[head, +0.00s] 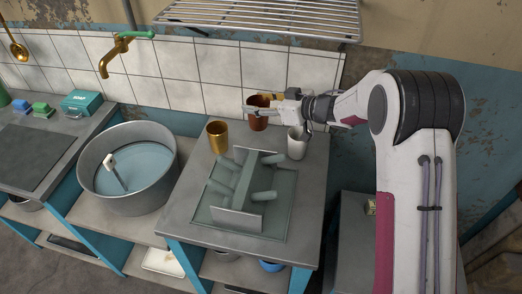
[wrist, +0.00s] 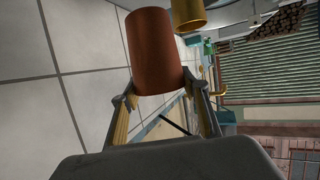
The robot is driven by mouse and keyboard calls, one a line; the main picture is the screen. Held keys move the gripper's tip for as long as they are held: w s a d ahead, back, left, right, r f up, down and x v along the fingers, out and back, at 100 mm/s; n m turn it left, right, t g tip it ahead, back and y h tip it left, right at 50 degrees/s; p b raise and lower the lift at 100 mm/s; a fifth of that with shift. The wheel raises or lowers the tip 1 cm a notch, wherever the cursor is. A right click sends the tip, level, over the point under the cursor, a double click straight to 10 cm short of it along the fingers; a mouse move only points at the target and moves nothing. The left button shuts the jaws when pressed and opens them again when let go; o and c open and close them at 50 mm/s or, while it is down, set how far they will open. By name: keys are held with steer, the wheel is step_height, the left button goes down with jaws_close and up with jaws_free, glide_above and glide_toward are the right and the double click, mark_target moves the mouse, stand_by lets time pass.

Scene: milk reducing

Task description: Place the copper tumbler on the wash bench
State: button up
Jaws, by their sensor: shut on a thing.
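The copper tumbler (head: 258,123) is at the back of the metal-topped bench (head: 193,222), close to the tiled wall. My gripper (head: 256,109) reaches in from the right and is shut on it. In the wrist view the fingers (wrist: 162,105) grip both sides of the copper tumbler (wrist: 157,45). I cannot tell whether its base touches the bench top. A brass tumbler (head: 217,138) stands to its left and a pale grey tumbler (head: 297,145) to its right. Which surface is the wash bench is not marked.
A rack with pegs (head: 246,190) fills the middle of the bench. A large water basin (head: 128,180) with a brush-like tool stands to the left, under a brass tap (head: 113,55). A wire shelf (head: 265,15) overhangs the back. A teal box (head: 82,103) sits far left.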

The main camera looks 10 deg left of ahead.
mark_target(259, 127)
steer(key=shift+f, duration=3.1)
steer(key=shift+f, duration=1.85)
steer(key=shift+f, duration=0.15)
steer(key=o, duration=1.4)
steer(key=shift+o, duration=0.2)
